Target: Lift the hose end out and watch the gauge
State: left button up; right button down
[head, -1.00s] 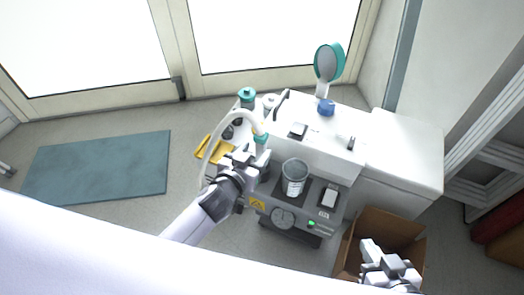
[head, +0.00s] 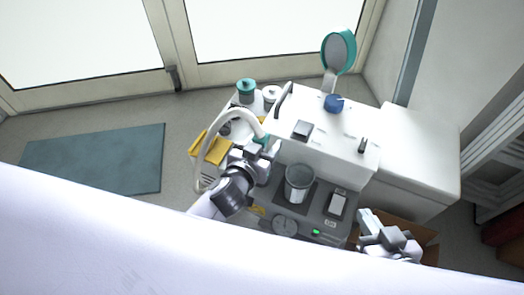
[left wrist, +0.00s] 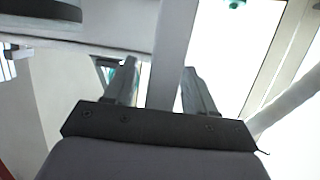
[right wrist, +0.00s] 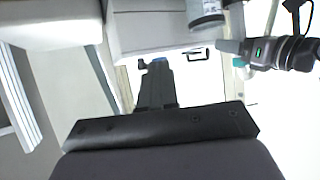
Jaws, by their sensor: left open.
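A pale hose (head: 222,117) arches over the left side of the white and grey compressor unit. Its teal end piece (head: 262,139) points down beside my left gripper (head: 266,155); whether they touch is hidden. My left gripper is open; its two fingers stand apart in the left wrist view (left wrist: 160,88), with no hose end clearly between them. The round gauge (head: 285,226) is on the unit's front; its needle is too small to read. My right gripper (head: 388,232) is at the unit's front right corner, fingers together and empty in the right wrist view (right wrist: 157,82).
A metal cup (head: 299,184) stands on the unit's dark top, left of a small white-topped device (head: 338,203). A teal round mirror-like head (head: 339,52) rises behind. A cardboard box (head: 428,240) is partly behind my right gripper. Floor is clear around the teal mat (head: 95,160).

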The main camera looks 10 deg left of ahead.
pick_arm(q)
jog(key=shift+s, duration=0.1)
grip_shut()
pick_arm(e)
jog(key=shift+s+f, duration=0.1)
jog(key=shift+s, duration=0.1)
pick_arm(q)
jog(key=shift+r, duration=0.1)
